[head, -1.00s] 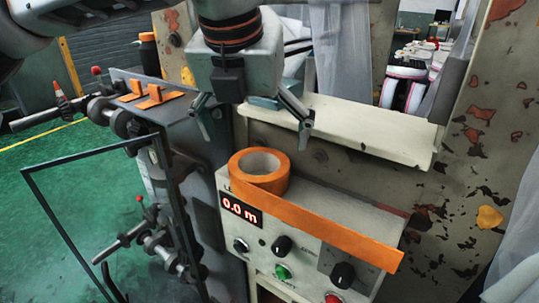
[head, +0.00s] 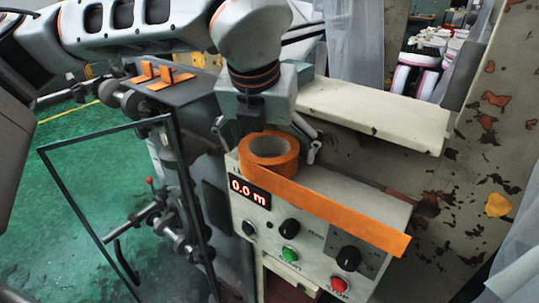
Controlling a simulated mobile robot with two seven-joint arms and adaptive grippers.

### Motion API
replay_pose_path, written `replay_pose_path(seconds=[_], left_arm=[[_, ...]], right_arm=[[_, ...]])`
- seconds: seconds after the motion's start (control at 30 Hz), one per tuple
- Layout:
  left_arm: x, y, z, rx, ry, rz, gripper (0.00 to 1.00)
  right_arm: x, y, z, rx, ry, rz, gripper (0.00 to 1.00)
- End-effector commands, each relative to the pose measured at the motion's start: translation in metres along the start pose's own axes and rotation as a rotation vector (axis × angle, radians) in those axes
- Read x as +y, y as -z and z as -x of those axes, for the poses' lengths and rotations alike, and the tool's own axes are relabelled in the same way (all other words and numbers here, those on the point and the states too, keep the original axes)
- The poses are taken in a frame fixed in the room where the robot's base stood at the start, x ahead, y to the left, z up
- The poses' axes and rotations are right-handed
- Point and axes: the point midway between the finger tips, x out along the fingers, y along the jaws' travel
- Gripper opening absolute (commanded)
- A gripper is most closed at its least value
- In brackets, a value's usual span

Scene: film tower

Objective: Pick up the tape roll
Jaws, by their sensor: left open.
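The orange tape roll (head: 285,167) lies flat on top of the control box (head: 330,205), and a long orange strip (head: 340,218) runs from it to the right along the box's front edge. My left gripper (head: 268,160) is open and points down over the roll. One finger is left of the roll and the other is right of it, behind its far rim. I cannot tell whether either finger touches it. My right gripper is not in view.
A pale ledge (head: 372,108) runs behind and above the box. The box front carries a 0.0 m display, knobs and buttons. A dark hinged frame (head: 108,140) stands at left. Small orange pieces (head: 168,75) sit on the grey cabinet. Green floor lies beyond.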

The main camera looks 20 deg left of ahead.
Motion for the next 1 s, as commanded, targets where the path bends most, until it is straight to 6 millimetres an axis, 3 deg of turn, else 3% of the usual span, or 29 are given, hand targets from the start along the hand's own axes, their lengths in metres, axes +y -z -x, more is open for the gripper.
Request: replay_pose_path(seconds=[0.07, 0.23, 0.67, 0.97, 1.0], left_arm=[[0.000, 0.000, 0.000, 0.000, 0.000, 0.000, 0.94], [0.000, 0.000, 0.000, 0.000, 0.000, 0.000, 0.52], [0.000, -0.002, 0.004, -0.002, 0.001, 0.000, 0.52], [0.000, -0.016, 0.037, -0.006, 0.002, 0.003, 0.52], [-0.001, -0.006, 0.037, -0.003, 0.002, -0.004, 0.52]], right_arm=[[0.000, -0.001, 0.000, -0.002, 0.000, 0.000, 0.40], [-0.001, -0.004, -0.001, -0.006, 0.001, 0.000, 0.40], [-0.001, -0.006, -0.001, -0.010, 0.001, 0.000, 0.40], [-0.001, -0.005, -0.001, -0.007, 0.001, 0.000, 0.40], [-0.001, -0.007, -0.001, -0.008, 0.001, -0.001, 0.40]])
